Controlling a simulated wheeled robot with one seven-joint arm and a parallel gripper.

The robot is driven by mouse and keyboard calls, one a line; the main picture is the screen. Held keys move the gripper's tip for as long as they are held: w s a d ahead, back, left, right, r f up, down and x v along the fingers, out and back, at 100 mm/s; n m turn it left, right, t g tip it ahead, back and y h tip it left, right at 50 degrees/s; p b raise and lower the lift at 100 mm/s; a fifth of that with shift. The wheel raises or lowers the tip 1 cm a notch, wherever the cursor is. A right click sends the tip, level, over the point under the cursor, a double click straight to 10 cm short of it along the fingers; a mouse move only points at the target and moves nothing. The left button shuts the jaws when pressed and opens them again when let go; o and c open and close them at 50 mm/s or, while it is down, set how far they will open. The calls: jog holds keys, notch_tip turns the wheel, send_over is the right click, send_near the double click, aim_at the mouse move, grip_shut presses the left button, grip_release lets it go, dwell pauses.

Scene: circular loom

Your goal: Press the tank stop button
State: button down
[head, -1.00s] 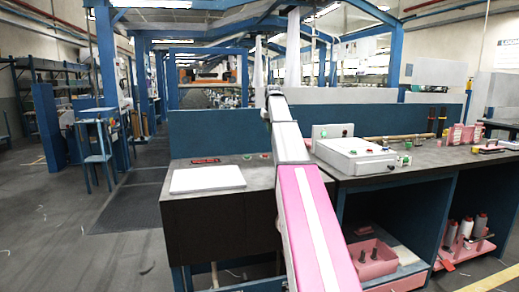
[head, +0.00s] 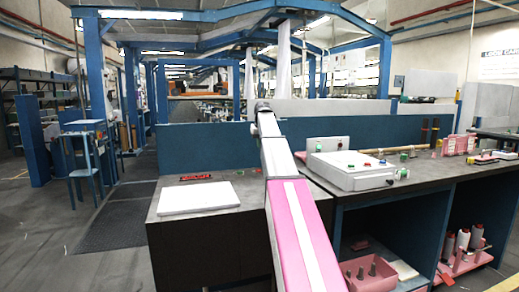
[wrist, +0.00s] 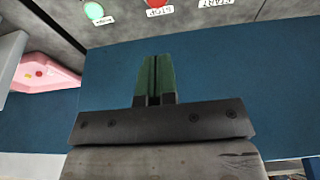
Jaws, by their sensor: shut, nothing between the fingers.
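In the wrist view, my gripper (wrist: 154,97) has its green fingers pressed together and empty. It is in front of a blue surface. Near the top edge of that view, a red button (wrist: 157,3) sits on a dark grey surface, with a white label reading STOP (wrist: 160,11) upside down beside it. A green button (wrist: 94,11) is to its left, with a label too small to read. The fingertips appear apart from both buttons. Which button is the tank's I cannot tell. In the head view my arm hides the gripper.
A blue partition (head: 208,147) stands behind. A pink tray (head: 366,277) is below. A START label (wrist: 215,3) shows in the wrist view.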

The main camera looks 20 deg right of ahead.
send_near(258, 170)
jog(key=w+f, duration=0.2)
jog(key=f, duration=0.1)
jog(key=w+f, duration=0.1)
jog(key=f, duration=0.1)
jog(key=shift+w+d, duration=0.15)
jog(key=shift+d, duration=0.05)
jog(key=shift+f, duration=0.8)
jog(key=shift+f, duration=1)
jog(key=shift+r, duration=0.45)
jog(key=w+v, duration=0.1)
jog(key=v, duration=1.3)
jog(key=shift+w, duration=0.15)
